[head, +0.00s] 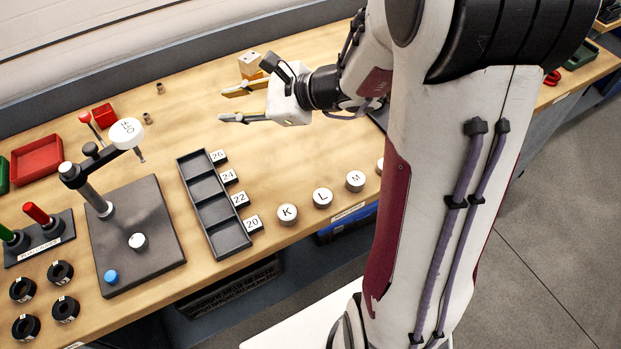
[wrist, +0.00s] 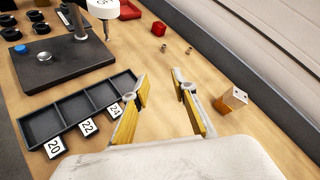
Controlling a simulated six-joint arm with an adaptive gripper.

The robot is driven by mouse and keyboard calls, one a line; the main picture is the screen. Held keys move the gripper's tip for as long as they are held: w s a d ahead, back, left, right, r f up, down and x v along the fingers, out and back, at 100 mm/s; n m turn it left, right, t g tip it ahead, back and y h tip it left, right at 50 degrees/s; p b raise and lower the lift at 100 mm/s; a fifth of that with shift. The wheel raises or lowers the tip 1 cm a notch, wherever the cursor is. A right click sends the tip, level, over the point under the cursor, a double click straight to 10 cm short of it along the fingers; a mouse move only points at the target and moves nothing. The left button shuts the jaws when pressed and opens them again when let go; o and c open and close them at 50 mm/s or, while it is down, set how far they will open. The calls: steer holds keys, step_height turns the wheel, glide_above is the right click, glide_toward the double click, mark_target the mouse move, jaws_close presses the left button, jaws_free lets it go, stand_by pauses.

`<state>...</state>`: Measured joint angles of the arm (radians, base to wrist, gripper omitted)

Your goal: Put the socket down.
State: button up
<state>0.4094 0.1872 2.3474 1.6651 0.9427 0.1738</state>
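My gripper (head: 236,104) is open over the bench, with nothing between its yellow-padded fingers; they also show apart in the wrist view (wrist: 163,86).
A wooden block (head: 250,65) stands close behind my gripper. A press-like stand (head: 145,265) with a white head is left of the tray. Round weights such as K (head: 287,213) line the front edge. A red bin (head: 37,160) is far left. Bare wood lies around the small metal pieces.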

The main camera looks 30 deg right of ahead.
steer(key=s+a+r+n+g+h, duration=0.1)
steer(key=s+a+n+g, duration=0.25)
steer(key=s+n, duration=0.35)
steer(key=s+a+r+n+g, duration=0.2)
steer(key=s+a+n, duration=0.25)
steer(key=s, duration=0.45)
steer(key=s+d+r+n+t+h, duration=0.1)
steer(key=s+d+r+n+h, duration=0.1)
steer(key=s+d+n+h, duration=0.5)
steer(key=s+d+n, duration=0.3)
steer(key=shift+s+n, duration=0.3)
steer(key=shift+n, duration=0.05)
